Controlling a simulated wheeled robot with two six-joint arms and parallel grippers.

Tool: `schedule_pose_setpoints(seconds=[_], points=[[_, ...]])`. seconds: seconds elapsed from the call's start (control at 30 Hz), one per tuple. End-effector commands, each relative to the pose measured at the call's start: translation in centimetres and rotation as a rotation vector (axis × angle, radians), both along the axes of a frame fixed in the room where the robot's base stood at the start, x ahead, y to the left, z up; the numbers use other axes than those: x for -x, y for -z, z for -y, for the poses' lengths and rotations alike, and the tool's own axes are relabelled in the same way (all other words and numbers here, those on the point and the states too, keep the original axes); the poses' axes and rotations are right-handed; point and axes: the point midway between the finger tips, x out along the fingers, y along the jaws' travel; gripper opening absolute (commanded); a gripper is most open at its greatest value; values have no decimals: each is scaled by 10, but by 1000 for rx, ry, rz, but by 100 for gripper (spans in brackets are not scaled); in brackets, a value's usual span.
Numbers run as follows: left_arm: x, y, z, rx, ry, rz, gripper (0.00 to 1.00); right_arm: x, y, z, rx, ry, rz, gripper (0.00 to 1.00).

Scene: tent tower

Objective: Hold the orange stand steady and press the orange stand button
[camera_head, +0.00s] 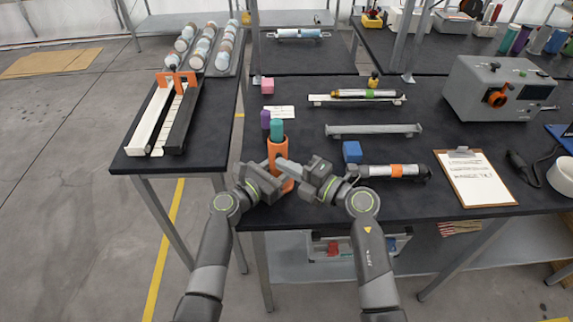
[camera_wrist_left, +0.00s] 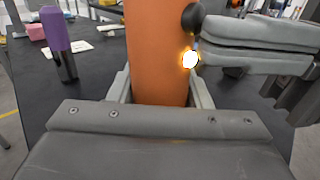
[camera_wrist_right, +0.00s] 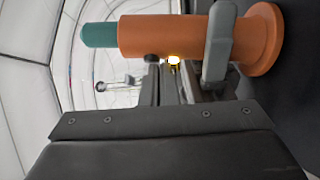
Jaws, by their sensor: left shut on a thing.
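The orange stand (camera_head: 275,150) is upright near the table's front edge, with a teal cylinder (camera_head: 277,130) in its top. My left gripper (camera_head: 282,182) is shut on the stand's lower body; its fingers flank the stand in the left wrist view (camera_wrist_left: 160,95). The black round button (camera_wrist_left: 193,17) is on the stand's side, with a glowing yellow-white light (camera_wrist_left: 190,59) below it. My right gripper (camera_head: 291,168) looks shut and empty, its tips at the button. In the left wrist view they meet or nearly meet it; I cannot tell if it is pressed in.
A purple cylinder (camera_head: 265,120) stands just behind the stand. A clipboard (camera_head: 474,178) is farther right. A side table (camera_head: 140,164) stands left, across a gap.

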Motion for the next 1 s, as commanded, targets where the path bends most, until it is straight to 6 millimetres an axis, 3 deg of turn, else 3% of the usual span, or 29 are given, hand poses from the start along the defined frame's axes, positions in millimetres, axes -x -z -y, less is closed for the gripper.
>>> schedule_pose_setpoints(seconds=[0.23, 0.53, 0.7, 1.0], points=[[0, 2, 0, -1, -1, -4, 14, 38, -2, 4, -5, -1, 3, 0], [-1, 1, -1, -2, -3, -2, 14, 80, -2, 60, 2, -2, 5, 0], [-1, 1, -1, -1, -4, -1, 14, 93, -3, 77, -1, -3, 6, 0], [-1, 0, -1, -1, -4, 0, 14, 99, -4, 83, -4, -4, 6, 0]])
